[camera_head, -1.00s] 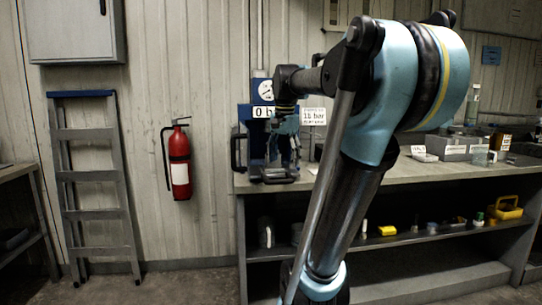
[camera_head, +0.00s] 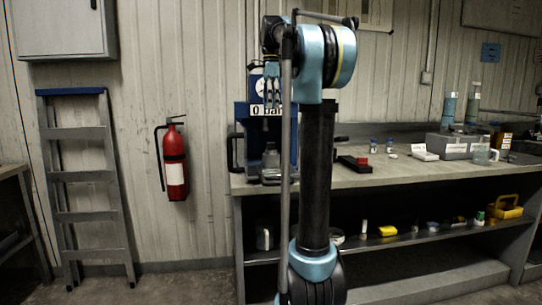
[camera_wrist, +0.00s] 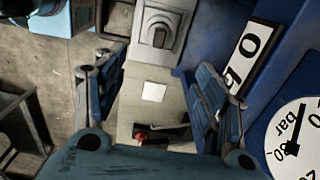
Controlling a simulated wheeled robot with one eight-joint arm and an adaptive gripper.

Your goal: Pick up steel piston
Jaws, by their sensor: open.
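My gripper (camera_head: 271,98) hangs fingers-down in front of the blue press (camera_head: 241,120), high above its base, with a gap between its fingers. Below it, a grey metallic bottle-shaped piece, probably the steel piston (camera_head: 271,156), stands upright on the dark press base. It is apart from the fingers. In the wrist view my two blue fingers are spread apart with nothing between them. A grey slotted metal part (camera_wrist: 160,28) shows beyond them at the top; I cannot tell whether it is the piston.
The gauge (camera_wrist: 295,138) and 0 bar sign (camera_wrist: 247,55) are close to the right finger.

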